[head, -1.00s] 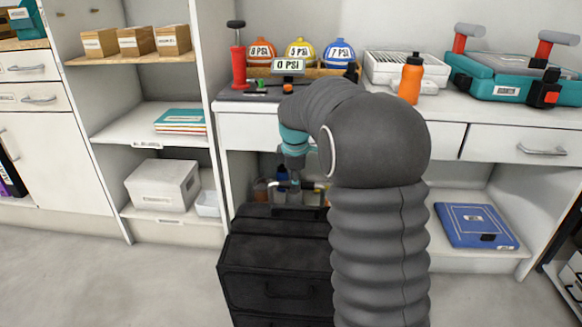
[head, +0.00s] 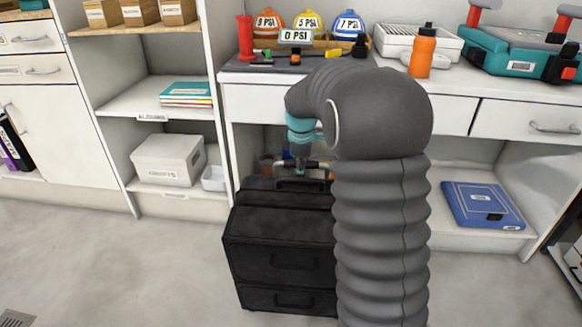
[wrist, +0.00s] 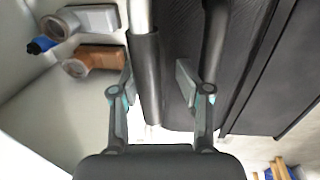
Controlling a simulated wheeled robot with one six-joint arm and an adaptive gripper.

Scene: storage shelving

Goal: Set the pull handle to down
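The black tool case (head: 270,225) stands on the floor in front of the counter. Its pull handle (head: 318,164), a pale bar with a dark grip, shows just above the top of the case, partly hidden by my gripper (head: 302,160). In the wrist view, the handle's black grip and silver tube (wrist: 147,80) run between the two fingers of my gripper (wrist: 156,88), nearer the left finger. The fingers are apart, with a gap beside the bar. A second dark carry handle (wrist: 214,45) on the case lies beyond the right finger.
Small bottles (wrist: 95,60) stand on the shelf beside the handle. The counter (head: 255,95) is above and behind the case. A shelf unit with a white box (head: 168,160) is at left. Floor (head: 120,265) left of the case is clear.

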